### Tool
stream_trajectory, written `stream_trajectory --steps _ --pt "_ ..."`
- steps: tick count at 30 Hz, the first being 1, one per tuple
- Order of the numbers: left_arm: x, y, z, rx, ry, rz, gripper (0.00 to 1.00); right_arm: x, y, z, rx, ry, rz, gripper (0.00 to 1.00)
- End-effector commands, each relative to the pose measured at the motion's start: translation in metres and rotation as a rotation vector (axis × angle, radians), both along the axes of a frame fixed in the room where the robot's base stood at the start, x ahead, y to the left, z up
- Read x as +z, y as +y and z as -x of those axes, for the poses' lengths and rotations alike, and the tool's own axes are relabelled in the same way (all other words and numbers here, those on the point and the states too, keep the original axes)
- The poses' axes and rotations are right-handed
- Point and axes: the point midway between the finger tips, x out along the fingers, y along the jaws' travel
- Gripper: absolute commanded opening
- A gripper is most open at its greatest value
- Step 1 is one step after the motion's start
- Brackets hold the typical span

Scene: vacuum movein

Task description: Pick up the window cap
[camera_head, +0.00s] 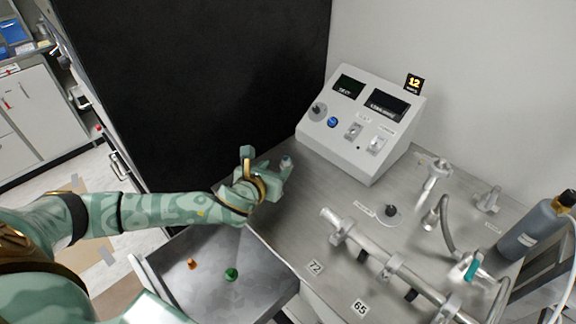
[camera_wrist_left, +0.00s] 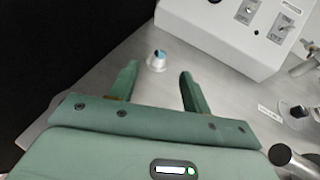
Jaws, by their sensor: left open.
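The window cap, a small white cone-like cap with a blue top, stands on the metal bench top in the left wrist view (camera_wrist_left: 157,62). It lies just beyond and between my left fingertips, apart from both. In the head view the cap (camera_head: 286,161) shows small at the tip of my left gripper (camera_head: 267,165), partly hidden by a finger. My left gripper is open and empty, low over the bench near the dark panel; it also shows in the left wrist view (camera_wrist_left: 158,72). My right gripper is not in view.
A white control box (camera_head: 361,125) stands behind the cap. A metal tube assembly (camera_head: 385,260) runs along the bench front, with a grey bottle (camera_head: 533,232) at right. An open drawer (camera_head: 215,285) holds a green and an orange piece. A black panel (camera_head: 200,90) borders the left.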

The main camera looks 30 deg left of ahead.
Motion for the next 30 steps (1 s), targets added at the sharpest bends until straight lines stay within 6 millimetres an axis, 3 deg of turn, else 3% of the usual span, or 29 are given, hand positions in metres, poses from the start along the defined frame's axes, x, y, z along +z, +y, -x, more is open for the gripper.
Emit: stream_trajectory --steps 3,11,18,27,28,30 --pt "-0.013 0.001 -0.024 0.001 0.001 0.001 0.48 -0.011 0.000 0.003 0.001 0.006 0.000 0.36" --pt "-0.021 0.003 -0.047 0.000 0.000 0.000 0.48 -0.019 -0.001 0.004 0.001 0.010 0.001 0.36" --pt "-0.039 0.005 -0.081 0.000 0.002 0.001 0.48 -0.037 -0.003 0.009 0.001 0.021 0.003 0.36" --pt "-0.038 0.005 -0.089 -0.001 0.001 0.001 0.48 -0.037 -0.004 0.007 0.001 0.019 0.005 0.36" --pt "-0.038 0.005 -0.089 -0.001 0.001 0.000 0.45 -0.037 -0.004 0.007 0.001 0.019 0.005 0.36" --pt "-0.038 0.005 -0.089 -0.001 0.001 0.000 0.26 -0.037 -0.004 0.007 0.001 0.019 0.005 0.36"
